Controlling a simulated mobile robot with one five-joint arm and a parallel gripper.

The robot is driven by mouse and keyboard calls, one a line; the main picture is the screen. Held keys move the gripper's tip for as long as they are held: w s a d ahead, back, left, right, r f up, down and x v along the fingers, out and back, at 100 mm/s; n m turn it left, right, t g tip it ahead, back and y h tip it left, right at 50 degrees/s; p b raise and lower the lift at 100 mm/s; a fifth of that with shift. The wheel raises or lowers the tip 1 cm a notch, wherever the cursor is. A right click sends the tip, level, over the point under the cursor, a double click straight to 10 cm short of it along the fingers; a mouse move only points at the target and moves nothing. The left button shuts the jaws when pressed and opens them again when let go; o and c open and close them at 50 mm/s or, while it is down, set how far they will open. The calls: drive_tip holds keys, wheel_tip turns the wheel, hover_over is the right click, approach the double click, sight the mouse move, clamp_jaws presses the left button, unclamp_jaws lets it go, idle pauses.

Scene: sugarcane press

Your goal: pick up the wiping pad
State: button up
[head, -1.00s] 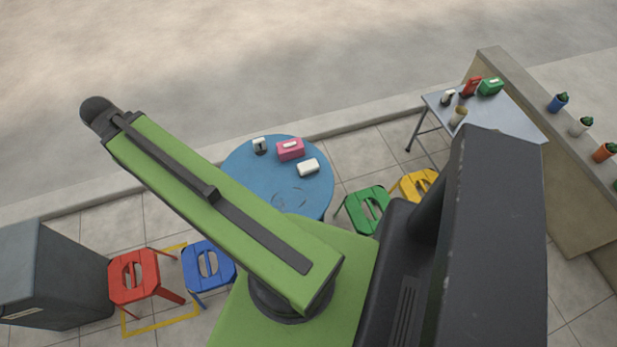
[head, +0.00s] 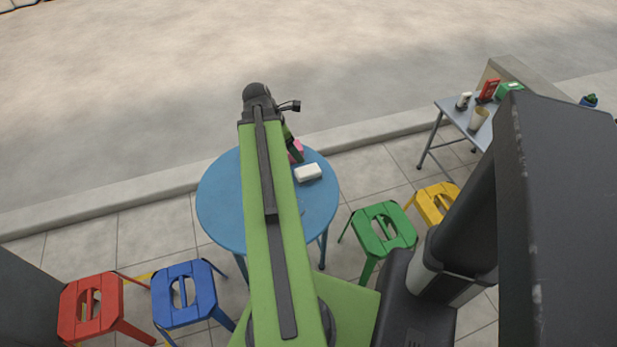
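A small white block with rounded edges, which looks like the wiping pad (head: 308,172), lies flat on the round blue table (head: 222,215), near its right far edge. My green arm reaches across the table to the left of the pad. A short green and dark part of my arm shows just beyond the pad, past the arm's far end. I cannot make out my gripper's fingers; they are hidden or out of view. Nothing visible touches the pad.
A pink box (head: 297,151) stands beside the pad, partly hidden by my arm. Red (head: 90,309), blue (head: 184,293), green (head: 384,228) and yellow (head: 436,203) stools surround the table. A grey side table (head: 452,108) with cups and boxes is at right.

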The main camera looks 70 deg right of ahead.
drive_tip(key=b, duration=0.8)
approach(307, 170)
drive_tip(key=x, duration=0.5)
drive_tip(key=shift+s+a+r, duration=0.1)
drive_tip(key=shift+s, duration=0.15)
drive_tip(key=shift+s+f+b, duration=0.15)
drive_tip(key=shift+f+b, duration=0.2)
drive_tip(key=shift+b, duration=0.2)
drive_tip(key=shift+r, duration=0.1)
drive_tip(key=b+x, duration=0.3)
drive_tip(key=w+b+x, duration=0.1)
drive_tip(key=x, duration=0.1)
drive_tip(key=shift+b, duration=0.35)
drive_tip(key=shift+s+d+f, duration=0.2)
drive_tip(key=shift+f, duration=0.1)
drive_tip(key=shift+r, duration=0.2)
drive_tip(key=c, duration=1.5)
wheel_tip(307, 170, up, 10)
drive_tip(key=p, duration=1)
drive_tip(key=shift+r, duration=0.15)
